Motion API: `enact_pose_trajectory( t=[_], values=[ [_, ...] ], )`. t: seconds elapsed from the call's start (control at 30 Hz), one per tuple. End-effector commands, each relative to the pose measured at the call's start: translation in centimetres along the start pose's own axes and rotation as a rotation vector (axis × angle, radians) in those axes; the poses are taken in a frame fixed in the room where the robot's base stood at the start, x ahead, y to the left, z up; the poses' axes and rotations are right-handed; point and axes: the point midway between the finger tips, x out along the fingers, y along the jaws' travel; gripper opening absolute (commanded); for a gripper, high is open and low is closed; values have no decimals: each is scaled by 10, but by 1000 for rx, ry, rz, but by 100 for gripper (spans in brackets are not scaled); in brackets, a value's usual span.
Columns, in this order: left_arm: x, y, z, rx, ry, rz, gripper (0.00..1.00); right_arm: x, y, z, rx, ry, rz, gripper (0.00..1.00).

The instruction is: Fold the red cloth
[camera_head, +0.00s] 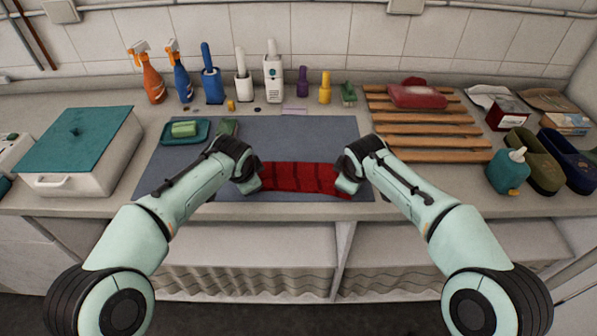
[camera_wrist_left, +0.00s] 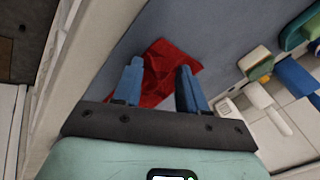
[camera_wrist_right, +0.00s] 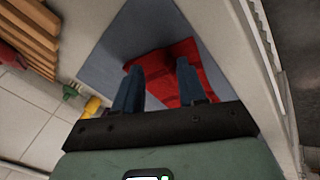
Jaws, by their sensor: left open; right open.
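The red cloth (camera_head: 300,177) lies on the grey-blue mat (camera_head: 290,135) near the counter's front edge, as a wide, creased strip. My left gripper (camera_head: 250,186) is at its left end and my right gripper (camera_head: 347,186) at its right end; both arms hide parts of the ends. In the left wrist view the cloth (camera_wrist_left: 165,72) shows between and beyond two open blue fingers. In the right wrist view the cloth (camera_wrist_right: 185,70) shows between and beyond two open fingers. I cannot tell whether the fingers touch it.
A teal dish with a green sponge (camera_head: 185,129) sits at the mat's upper left. A lidded white box (camera_head: 80,150) stands left. A wooden rack (camera_head: 425,125) with a red item (camera_head: 417,97) and a teal bottle (camera_head: 508,172) stand right. Spray bottles and brushes line the back.

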Motion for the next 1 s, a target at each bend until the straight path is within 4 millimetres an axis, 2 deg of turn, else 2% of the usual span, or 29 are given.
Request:
enact_pose_trajectory(
  t=[0.17,0.27,0.43,0.8,1.0],
  values=[
    [2,6,-3,4,3,11,47,2,-6,-2,-4,0,-14,47],
    [-6,5,-5,4,6,10,47,-5,-5,-4,-4,3,-13,47],
    [-34,0,-6,3,7,7,47,-33,-1,-5,-3,4,-10,47],
    [-92,9,0,3,8,6,47,-92,-9,1,-3,5,-7,47],
    [-107,11,2,3,5,7,47,-106,-12,2,-4,3,-8,47]
  ],
)
